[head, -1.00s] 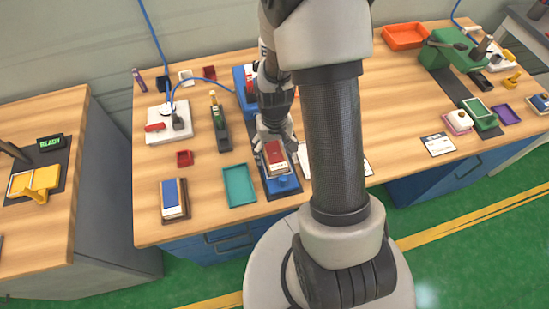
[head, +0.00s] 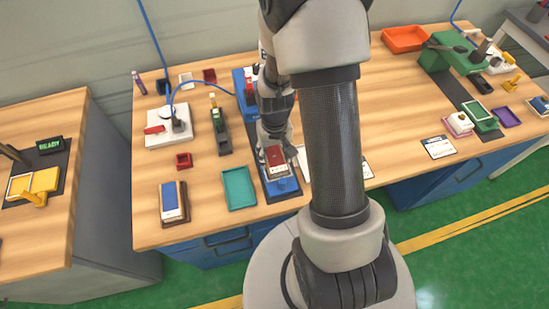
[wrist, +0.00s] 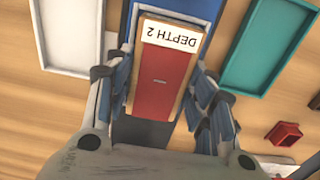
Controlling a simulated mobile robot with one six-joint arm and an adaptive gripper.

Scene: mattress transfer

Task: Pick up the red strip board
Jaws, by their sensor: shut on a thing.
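The red strip board (wrist: 158,82) has a brown edge and a white "DEPTH 2" label. It also shows in the head view (head: 275,157), over a blue fixture (head: 284,188) at the front of the middle bench. My gripper (wrist: 162,95) is shut on the board, with one finger along each long side. In the head view my gripper (head: 275,150) comes down at the far end of the board. I cannot tell whether the board still touches the fixture.
A teal tray (head: 239,188) lies close to the left of the fixture. Further left are a blue-and-brown board stack (head: 174,202) and a small red bin (head: 184,161). A blue machine (head: 243,88) stands behind. My arm hides part of the bench right of the fixture.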

